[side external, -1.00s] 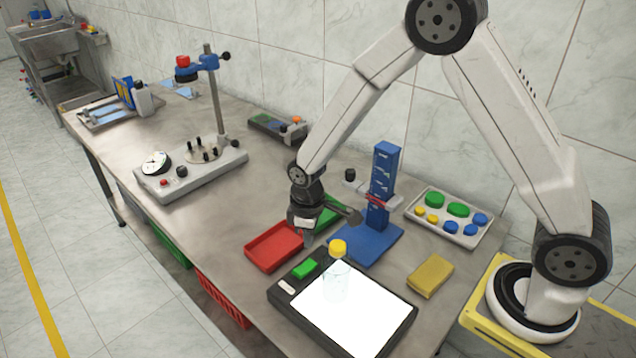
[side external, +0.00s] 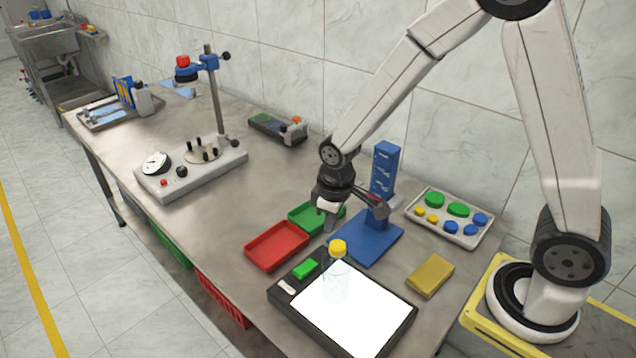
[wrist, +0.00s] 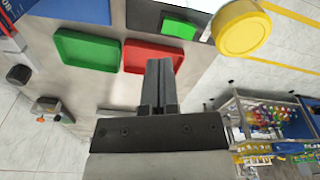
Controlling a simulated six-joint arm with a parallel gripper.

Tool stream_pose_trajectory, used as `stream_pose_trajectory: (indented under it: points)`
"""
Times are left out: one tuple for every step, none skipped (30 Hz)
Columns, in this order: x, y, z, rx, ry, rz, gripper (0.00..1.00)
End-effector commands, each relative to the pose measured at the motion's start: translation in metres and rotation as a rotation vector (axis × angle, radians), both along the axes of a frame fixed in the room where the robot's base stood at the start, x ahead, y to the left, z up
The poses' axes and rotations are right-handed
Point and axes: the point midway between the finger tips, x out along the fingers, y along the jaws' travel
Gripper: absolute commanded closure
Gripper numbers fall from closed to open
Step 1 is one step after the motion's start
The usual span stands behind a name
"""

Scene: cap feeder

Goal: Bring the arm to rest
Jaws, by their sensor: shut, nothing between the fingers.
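My gripper (side external: 329,222) is shut and empty. In the side external view it hangs above the bench beside the blue cap feeder tower (side external: 383,180), over the green tray (side external: 305,217). In the wrist view the closed fingers (wrist: 160,88) point toward the red tray (wrist: 150,57). A clear bottle (side external: 337,281) with a yellow cap (side external: 338,247) stands upright on the lit panel (side external: 365,318). The yellow cap also shows large at the upper right of the wrist view (wrist: 241,30).
A cap tray (side external: 483,238) with green, yellow and blue caps lies at right, near a yellow block (side external: 430,276). The red tray (side external: 276,246) lies left of the feeder. A grey machine with a stand (side external: 205,175) is farther left. Bare bench lies between.

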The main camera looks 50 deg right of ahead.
Motion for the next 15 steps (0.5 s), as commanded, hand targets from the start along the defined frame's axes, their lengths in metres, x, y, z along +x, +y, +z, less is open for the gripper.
stream_pose_trajectory:
  points:
    - [-0.008, -0.005, 0.009, 0.003, -0.017, -0.032, 1.00]
    - [-0.013, -0.007, 0.012, 0.006, -0.025, -0.052, 1.00]
    - [-0.019, -0.010, 0.017, 0.008, -0.036, -0.076, 1.00]
    - [-0.024, -0.012, 0.021, 0.011, -0.045, -0.096, 1.00]
    - [-0.029, -0.014, 0.024, 0.013, -0.053, -0.115, 1.00]
    - [-0.036, -0.017, 0.028, 0.017, -0.064, -0.142, 1.00]
    - [-0.041, -0.019, 0.031, 0.019, -0.072, -0.160, 1.00]
    - [-0.046, -0.021, 0.034, 0.021, -0.081, -0.178, 1.00]
    - [-0.052, -0.024, 0.037, 0.025, -0.092, -0.201, 1.00]
    - [-0.057, -0.025, 0.039, 0.028, -0.098, -0.220, 1.00]
    - [-0.062, -0.027, 0.041, 0.029, -0.105, -0.236, 1.00]
    - [-0.067, -0.029, 0.043, 0.032, -0.115, -0.256, 1.00]
    - [-0.071, -0.030, 0.045, 0.034, -0.120, -0.270, 1.00]
    - [-0.074, -0.031, 0.046, 0.036, -0.126, -0.281, 1.00]
    - [-0.079, -0.032, 0.047, 0.039, -0.131, -0.296, 1.00]
